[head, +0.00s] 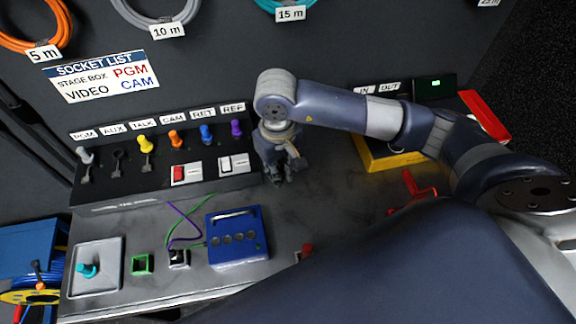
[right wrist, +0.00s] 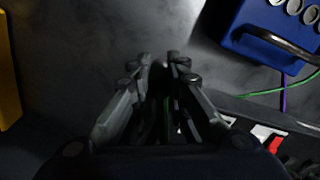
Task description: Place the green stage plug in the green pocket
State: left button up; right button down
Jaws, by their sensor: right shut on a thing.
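My right gripper (head: 277,176) points down over the grey worktop, right of the blue box. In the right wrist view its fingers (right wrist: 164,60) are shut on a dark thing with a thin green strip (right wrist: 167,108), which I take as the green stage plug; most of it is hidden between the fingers. The green pocket (head: 142,263) is a small green-rimmed square on the worktop, at the left front, apart from the gripper. My left gripper is not in view.
The blue box (head: 238,237) with round sockets stands between gripper and pocket; it also shows in the right wrist view (right wrist: 262,38). Green and purple cables (head: 186,222) run beside it to a small dark block (head: 179,258). A grey plate (head: 97,267) with a teal plug lies left of the pocket.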

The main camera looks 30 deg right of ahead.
notch_tip(320, 180, down, 3)
jog(key=shift+s+d+r, duration=0.1)
jog(key=shift+d, duration=0.05)
notch_tip(320, 180, down, 3)
jog(key=shift+f+p, duration=0.1)
jog(key=shift+p, duration=0.5)
jog(key=shift+f+b, duration=0.3)
jog(key=shift+b, duration=0.05)
jog(key=c, duration=1.6)
grip_release()
jog(key=shift+r, duration=0.1)
